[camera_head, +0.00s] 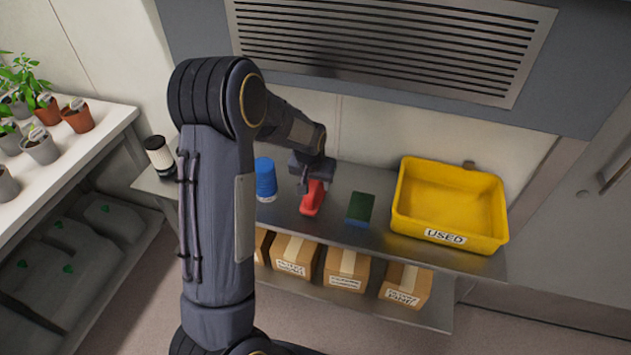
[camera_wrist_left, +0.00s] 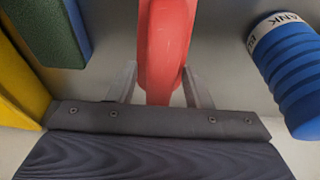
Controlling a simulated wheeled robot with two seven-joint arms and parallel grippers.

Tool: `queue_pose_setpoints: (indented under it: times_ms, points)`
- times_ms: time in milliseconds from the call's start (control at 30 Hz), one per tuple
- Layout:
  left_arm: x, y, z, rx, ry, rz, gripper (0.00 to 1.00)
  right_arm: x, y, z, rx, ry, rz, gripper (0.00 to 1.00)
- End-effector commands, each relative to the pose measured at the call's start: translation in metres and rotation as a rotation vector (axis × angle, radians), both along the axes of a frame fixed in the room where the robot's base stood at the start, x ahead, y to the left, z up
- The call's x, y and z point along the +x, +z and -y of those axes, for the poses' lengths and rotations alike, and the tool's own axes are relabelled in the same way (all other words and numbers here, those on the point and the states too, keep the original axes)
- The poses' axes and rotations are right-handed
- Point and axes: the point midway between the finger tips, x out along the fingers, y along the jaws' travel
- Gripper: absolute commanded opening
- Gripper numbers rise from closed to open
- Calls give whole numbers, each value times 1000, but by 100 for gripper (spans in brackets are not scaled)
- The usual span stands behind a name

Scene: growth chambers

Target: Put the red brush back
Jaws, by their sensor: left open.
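The red brush (camera_head: 313,198) lies on the metal shelf, between a blue ribbed cylinder and a green block. My left gripper (camera_head: 318,186) is right at the brush, reaching down from above and partly covering its far end. In the left wrist view the red brush (camera_wrist_left: 166,45) passes between the two fingers of my left gripper (camera_wrist_left: 160,86). The fingers are open, one on each side of it; I cannot tell whether either touches it. My right gripper is not in view.
The blue cylinder (camera_head: 265,180) stands left of the brush. The green block (camera_head: 360,208) lies to its right, then a yellow bin (camera_head: 450,200) labelled USED. Cardboard boxes (camera_head: 294,254) sit on the lower shelf. A white bench (camera_head: 75,150) with potted plants is at left.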

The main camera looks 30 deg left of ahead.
Motion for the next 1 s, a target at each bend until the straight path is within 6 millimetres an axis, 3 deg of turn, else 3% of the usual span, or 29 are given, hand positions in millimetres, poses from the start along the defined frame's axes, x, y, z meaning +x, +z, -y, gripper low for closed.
queue_pose_setpoints:
  times_ms: [500, 767, 867, 1000]
  points:
    - [-24, 92, 5, 0, 0, 6, 45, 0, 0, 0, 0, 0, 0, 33]
    - [-37, 116, 7, -14, 0, 7, 45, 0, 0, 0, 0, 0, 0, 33]
    - [-59, 129, 12, -69, 2, 25, 45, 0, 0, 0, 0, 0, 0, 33]
    - [-121, 156, 34, -195, -17, 79, 45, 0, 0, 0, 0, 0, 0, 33]
